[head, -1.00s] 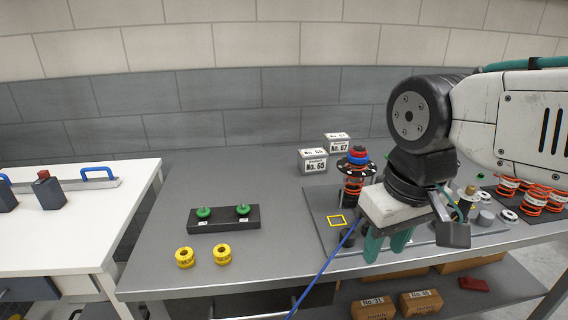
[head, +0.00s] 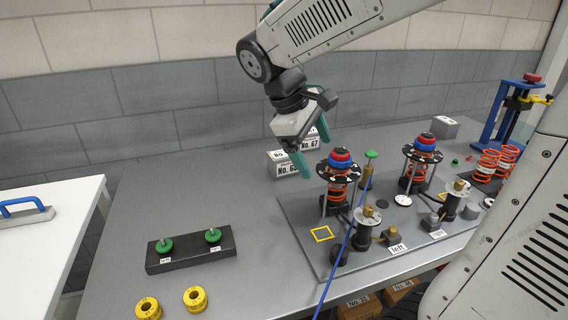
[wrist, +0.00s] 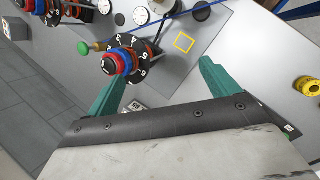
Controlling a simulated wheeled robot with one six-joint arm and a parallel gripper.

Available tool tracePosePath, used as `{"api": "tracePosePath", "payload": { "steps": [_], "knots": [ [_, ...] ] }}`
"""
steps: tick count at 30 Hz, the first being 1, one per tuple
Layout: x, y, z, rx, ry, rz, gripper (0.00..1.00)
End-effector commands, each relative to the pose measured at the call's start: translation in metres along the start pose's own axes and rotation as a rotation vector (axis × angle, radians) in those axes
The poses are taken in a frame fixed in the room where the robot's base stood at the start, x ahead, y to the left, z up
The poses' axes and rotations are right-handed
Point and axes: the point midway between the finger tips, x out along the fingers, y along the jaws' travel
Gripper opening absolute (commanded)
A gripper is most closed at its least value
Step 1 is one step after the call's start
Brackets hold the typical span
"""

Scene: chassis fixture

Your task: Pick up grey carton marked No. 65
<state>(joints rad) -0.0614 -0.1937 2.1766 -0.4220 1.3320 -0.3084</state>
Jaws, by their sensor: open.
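The grey carton marked No. 65 (head: 279,168) stands on the grey bench near the back wall, partly hidden behind my gripper's finger. A second carton marked No. 67 (head: 311,143) stands just behind it to the right, also partly hidden. My gripper (head: 314,161) is open and empty, its two green fingers pointing down in front of the cartons in the head view. In the wrist view the fingers of my gripper (wrist: 162,74) are spread apart. A white carton label shows there beside the left finger, mostly covered by the gripper body; its number is hard to read.
A fixture plate (head: 312,255) with spring assemblies (head: 338,185) stands right of the cartons. A dark block (head: 190,250) with green knobs and two yellow rings (head: 195,299) lie in front. A blue cable (head: 335,265) crosses the plate. Bench left of the cartons is clear.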

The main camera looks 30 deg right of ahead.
Motion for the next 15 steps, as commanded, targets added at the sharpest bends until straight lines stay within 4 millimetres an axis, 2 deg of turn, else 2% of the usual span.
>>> {"api": "tracePosePath", "payload": {
  "steps": [1,6,11,15],
  "knots": [
    [0.003,0.014,-0.021,-0.064,-0.047,0.03,0.87],
    [0.016,0.059,-0.084,-0.274,-0.193,0.14,0.87],
    [0.038,0.092,-0.149,-0.47,-0.337,0.234,0.87],
    [0.065,0.112,-0.205,-0.632,-0.464,0.306,0.87]
  ]
}}
